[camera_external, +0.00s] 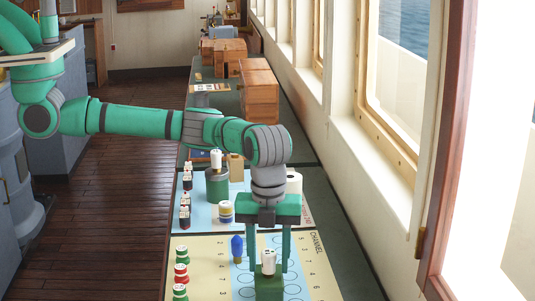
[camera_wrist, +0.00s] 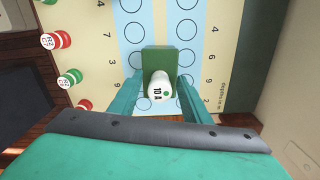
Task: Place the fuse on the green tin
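A white fuse (camera_external: 268,261) marked 10 A stands upright on a green box-shaped tin (camera_external: 268,287) at the front of the board. In the wrist view the fuse (camera_wrist: 159,86) is over the near part of the tin (camera_wrist: 160,58). My gripper (camera_external: 269,268) points down with one finger on each side of the fuse, with gaps between. The fingertips (camera_wrist: 160,77) reach the level of the tin's top, close to its sides. I cannot tell whether they touch the tin.
A round green tin (camera_external: 217,187) with a white cylinder on top stands behind, left of my arm. A blue bulb-like piece (camera_external: 237,249) stands just left of my gripper. Wooden boxes (camera_external: 260,95) stand farther back; windows flank the right.

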